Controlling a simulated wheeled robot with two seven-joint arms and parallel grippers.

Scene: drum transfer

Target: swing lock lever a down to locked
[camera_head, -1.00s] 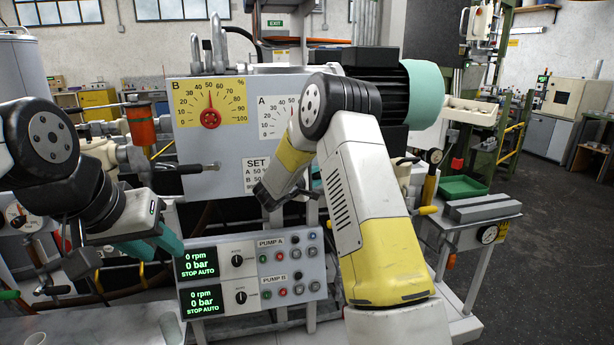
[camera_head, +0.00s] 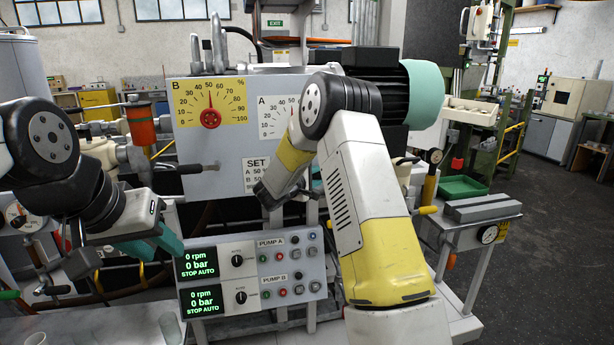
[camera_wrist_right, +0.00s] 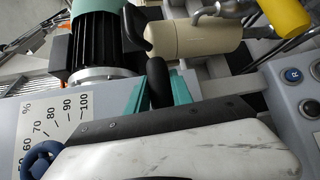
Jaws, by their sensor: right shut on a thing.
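In the right wrist view, my right gripper (camera_wrist_right: 159,94) has its two teal fingers on either side of a black lever handle (camera_wrist_right: 158,80) and is shut on it. I take this to be lock lever a, at the right side of the grey box. In the head view my right arm hides the lever and most of that gripper. A similar lever with a black grip (camera_head: 192,169) sticks out of the box front. My left gripper (camera_head: 155,245) hangs at the left, clear of the box; I cannot tell whether its teal fingers are apart.
The grey box (camera_head: 222,150) carries dials A and B. A pump control panel (camera_head: 250,275) stands below it, close to my left gripper. A motor with a teal cover (camera_head: 424,94) stands behind my right arm. A cream cylinder (camera_wrist_right: 190,42) lies beside the held handle.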

